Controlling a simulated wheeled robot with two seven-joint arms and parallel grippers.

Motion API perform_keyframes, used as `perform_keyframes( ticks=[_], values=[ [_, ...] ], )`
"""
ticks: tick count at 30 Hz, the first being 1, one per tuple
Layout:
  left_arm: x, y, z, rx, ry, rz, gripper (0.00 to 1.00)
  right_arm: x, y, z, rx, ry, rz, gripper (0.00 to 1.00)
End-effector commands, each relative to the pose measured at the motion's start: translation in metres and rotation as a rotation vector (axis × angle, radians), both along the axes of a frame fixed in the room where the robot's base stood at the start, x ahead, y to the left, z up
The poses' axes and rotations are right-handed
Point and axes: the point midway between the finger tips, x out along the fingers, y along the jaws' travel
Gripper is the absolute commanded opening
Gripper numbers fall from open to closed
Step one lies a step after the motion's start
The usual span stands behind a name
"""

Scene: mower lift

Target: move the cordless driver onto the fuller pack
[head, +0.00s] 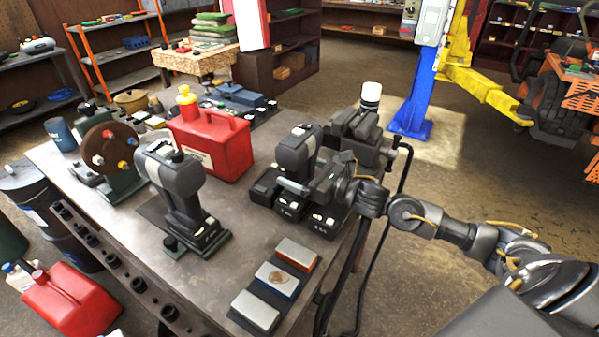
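A grey and black cordless driver (297,154) stands upright at the middle of the bench, over a row of black battery packs (291,207) with small pale marks. Whether it sits on a pack or just above one is hidden, and the charge marks are too small to read. My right gripper (303,184) is at the driver's handle, with a light grey finger across its front. Its other finger is hidden, so its grip is unclear. A second, similar driver (177,185) stands upright on a dark base further left. My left gripper is not in view.
A red fuel can (212,143) stands behind the drivers. A reel tool (108,150) is at the left. A dark machine with a white-capped top (360,125) stands close behind my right gripper. Three blocks in a tray (273,285) lie at the front. Bare bench (210,272) shows at front left.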

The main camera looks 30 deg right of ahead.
Motion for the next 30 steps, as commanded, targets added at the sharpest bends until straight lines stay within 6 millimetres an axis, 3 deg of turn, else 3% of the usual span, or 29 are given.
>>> perform_keyframes(
  ticks=[30],
  values=[
    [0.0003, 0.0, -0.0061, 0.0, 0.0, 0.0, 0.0, 0.0006, -0.0004, -0.0011, 0.003, -0.01, -0.001, 0.25]
  ],
)
